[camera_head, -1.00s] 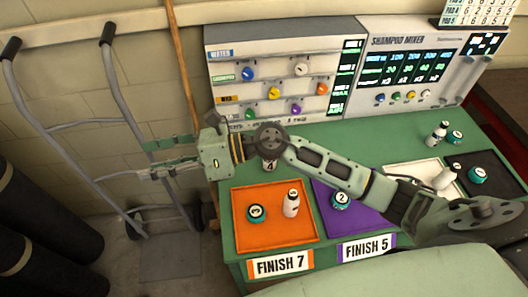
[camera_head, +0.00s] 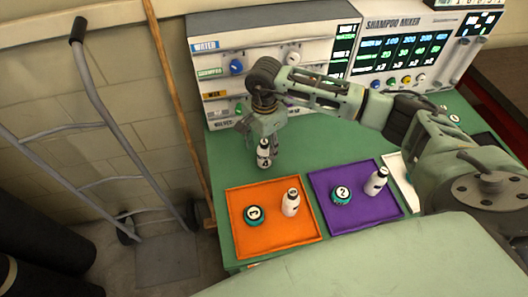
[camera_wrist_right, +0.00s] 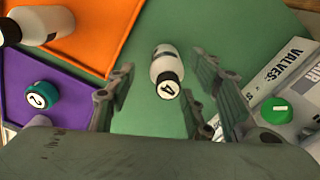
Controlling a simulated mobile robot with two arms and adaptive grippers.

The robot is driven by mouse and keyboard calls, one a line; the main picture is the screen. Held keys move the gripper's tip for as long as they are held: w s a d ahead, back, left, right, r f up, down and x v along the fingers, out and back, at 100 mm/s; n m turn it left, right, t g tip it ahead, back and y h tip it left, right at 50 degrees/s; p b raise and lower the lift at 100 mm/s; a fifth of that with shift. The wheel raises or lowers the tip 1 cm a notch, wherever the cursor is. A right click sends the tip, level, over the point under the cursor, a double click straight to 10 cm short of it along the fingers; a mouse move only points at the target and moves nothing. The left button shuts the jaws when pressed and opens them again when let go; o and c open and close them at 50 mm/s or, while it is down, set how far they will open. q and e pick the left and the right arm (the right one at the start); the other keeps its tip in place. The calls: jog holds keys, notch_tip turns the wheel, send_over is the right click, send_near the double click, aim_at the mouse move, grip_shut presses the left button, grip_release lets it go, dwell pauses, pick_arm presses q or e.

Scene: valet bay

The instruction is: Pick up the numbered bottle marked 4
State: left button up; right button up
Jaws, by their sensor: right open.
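The bottle marked 4 (camera_head: 264,153) is white with a black cap and stands on the green table, behind the orange tray. In the right wrist view the bottle (camera_wrist_right: 166,70) shows its cap with the number 4, between the two fingers. My right gripper (camera_head: 262,138) is above and around the bottle in the head view, pointing down. In the wrist view the right gripper (camera_wrist_right: 165,95) is open, with a gap on each side of the bottle. My left gripper is not in view.
The orange tray (camera_head: 235,248) holds a teal jar and a white bottle. The purple tray (camera_head: 365,222) holds a teal jar marked 2 and a white bottle. The valve panel (camera_head: 215,30) and shampoo mixer (camera_head: 410,45) stand behind. Green table (camera_head: 225,160) is bare left of the bottle.

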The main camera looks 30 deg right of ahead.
jog(key=f, duration=0.1)
jog(key=f+p, duration=0.2)
jog(key=shift+w+d+f, duration=0.15)
jog(key=shift+d+f, duration=0.15)
jog(key=shift+f, duration=0.7)
jog(key=shift+w, duration=0.1)
jog(key=shift+c, duration=0.5)
grip_shut()
